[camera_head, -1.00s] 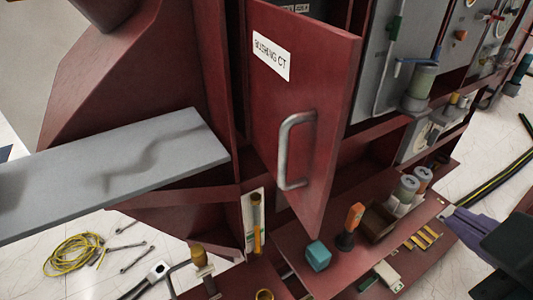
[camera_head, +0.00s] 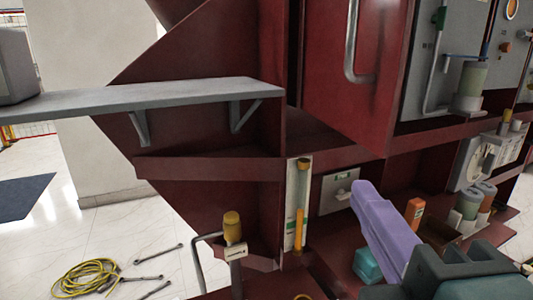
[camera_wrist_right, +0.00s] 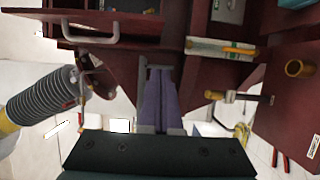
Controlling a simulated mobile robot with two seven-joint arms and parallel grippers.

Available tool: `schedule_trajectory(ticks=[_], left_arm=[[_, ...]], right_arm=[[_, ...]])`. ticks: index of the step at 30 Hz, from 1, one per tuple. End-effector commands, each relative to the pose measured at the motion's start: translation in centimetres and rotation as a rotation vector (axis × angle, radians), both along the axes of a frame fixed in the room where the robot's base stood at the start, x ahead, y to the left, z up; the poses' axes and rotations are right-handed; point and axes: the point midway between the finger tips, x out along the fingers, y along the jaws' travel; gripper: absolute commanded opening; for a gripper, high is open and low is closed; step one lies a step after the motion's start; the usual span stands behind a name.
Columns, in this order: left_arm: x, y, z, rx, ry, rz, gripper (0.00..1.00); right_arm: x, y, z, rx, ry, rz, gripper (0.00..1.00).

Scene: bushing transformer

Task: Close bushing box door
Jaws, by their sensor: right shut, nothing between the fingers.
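The red bushing box door (camera_head: 340,95) stands open at the top of the head view, its upper part cut off by the frame edge. Its grey bar handle (camera_head: 350,50) is on the front face. The handle also shows at upper left in the wrist view (camera_wrist_right: 90,39). My right gripper (camera_head: 360,190), with purple fingers, is shut and empty. It is below the door in the head view, apart from the handle. In the wrist view its fingers (camera_wrist_right: 159,72) lie together, with the handle to their left. My left gripper is not in view.
A grey shelf (camera_head: 170,97) juts out at left. On the lower red ledge are a teal block (camera_head: 367,265), an orange item (camera_head: 413,212) and grey cylinders (camera_head: 470,202). A yellow-topped fitting (camera_head: 232,225) stands lower left. A yellow cable coil (camera_head: 85,280) and tools lie on the floor.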

Motion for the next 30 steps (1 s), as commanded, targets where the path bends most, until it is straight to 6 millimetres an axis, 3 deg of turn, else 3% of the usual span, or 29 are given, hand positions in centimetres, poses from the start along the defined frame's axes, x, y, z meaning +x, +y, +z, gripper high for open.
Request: schedule_trajectory(ticks=[3,10,18,30], left_arm=[[0.1,0.0,1.3,-0.001,-0.002,0.001,0.0],[0.1,-0.1,2.2,-0.003,-0.003,0.002,0.0],[0.1,-0.2,3.1,-0.006,-0.002,0.004,0.0],[0.1,-0.2,3.1,-0.006,-0.002,0.003,0.0]], right_arm=[[2.7,-0.1,0.6,0.001,-0.003,-0.002,0.0],[7.5,-0.4,0.3,0.001,-0.001,-0.003,0.0],[7.9,-3.8,0.1,0.001,0.002,-0.002,0.0],[7.9,-4.3,0.0,0.003,0.002,-0.002,0.0]])
